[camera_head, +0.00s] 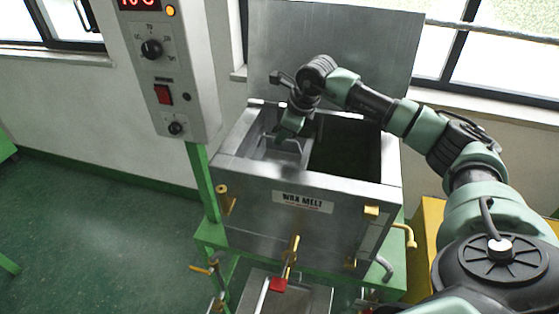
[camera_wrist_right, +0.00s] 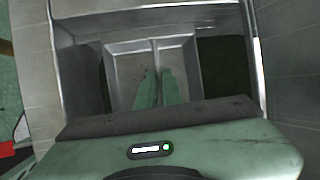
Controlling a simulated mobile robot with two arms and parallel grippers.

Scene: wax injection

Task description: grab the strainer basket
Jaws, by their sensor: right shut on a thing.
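The strainer basket (camera_head: 283,157) is a grey metal tray in the left part of the open tank marked WAX MELT (camera_head: 228,158). In the right wrist view the basket (camera_wrist_right: 123,67) shows a thin upright divider (camera_wrist_right: 154,55) along its middle. My right gripper (camera_head: 289,134) reaches down into the tank from above. Its two green fingers (camera_wrist_right: 156,92) are shut on the divider, one on each side. The fingers and arm hide part of the basket, and I cannot tell whether it is lifted off the tank floor. My left gripper is not in view.
The tank's raised lid (camera_head: 335,45) stands behind it. The right part of the tank is a dark opening (camera_head: 345,150). A control box (camera_head: 170,75) with a red switch stands at the left. Brass fittings (camera_head: 291,250) stick out at the tank's front.

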